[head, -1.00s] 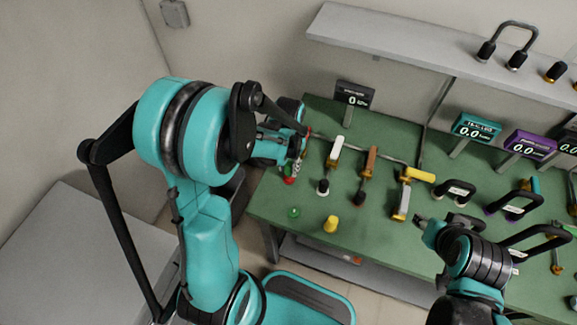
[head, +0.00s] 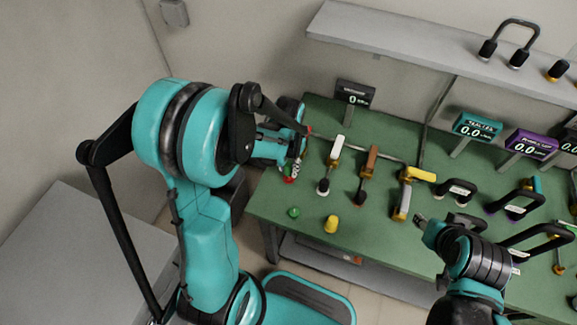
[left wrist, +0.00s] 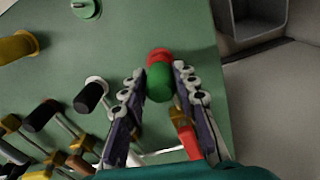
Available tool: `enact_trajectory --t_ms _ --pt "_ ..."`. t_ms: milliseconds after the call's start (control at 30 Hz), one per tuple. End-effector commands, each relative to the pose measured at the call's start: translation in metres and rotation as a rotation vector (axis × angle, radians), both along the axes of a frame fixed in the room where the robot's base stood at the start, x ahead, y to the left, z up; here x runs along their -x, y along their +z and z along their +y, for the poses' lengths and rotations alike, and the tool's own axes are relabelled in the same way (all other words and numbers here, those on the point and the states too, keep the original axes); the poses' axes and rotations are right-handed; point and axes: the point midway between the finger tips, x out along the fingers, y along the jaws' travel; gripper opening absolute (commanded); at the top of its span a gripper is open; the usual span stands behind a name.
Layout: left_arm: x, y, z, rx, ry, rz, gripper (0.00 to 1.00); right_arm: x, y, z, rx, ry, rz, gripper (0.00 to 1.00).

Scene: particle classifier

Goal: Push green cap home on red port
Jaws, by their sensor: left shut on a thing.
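The green cap (left wrist: 160,82) is between the fingers of my left gripper (left wrist: 158,84) in the left wrist view. The gripper is shut on it. The red port (left wrist: 159,54) shows just beyond the cap, and the two overlap in the picture; I cannot tell how far the cap sits on it. In the head view the red port (head: 289,179) is at the bench's left side, under my left gripper (head: 297,168), which hides the cap there. My right gripper (head: 432,225) is over the bench's front at the right, its jaws unclear.
Valves with white (head: 336,148), brown (head: 371,160) and yellow (head: 419,174) handles stand to the right of the port. A green round piece (head: 293,212) and a yellow cap (head: 331,224) are near the bench's front edge. Display boxes line the back.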

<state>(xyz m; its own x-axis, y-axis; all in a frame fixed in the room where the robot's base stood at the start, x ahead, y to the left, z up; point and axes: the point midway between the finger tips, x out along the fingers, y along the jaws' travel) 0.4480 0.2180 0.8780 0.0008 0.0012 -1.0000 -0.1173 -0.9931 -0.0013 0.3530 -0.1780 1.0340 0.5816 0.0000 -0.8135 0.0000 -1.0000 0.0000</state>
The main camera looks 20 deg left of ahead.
Motion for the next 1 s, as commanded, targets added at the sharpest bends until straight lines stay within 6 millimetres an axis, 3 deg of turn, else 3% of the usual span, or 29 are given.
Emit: enact_trajectory --t_ms 1000 --pt "0.000 -0.027 0.000 0.000 0.000 0.000 0.05 0.000 -0.025 0.000 0.000 0.000 0.000 0.40"
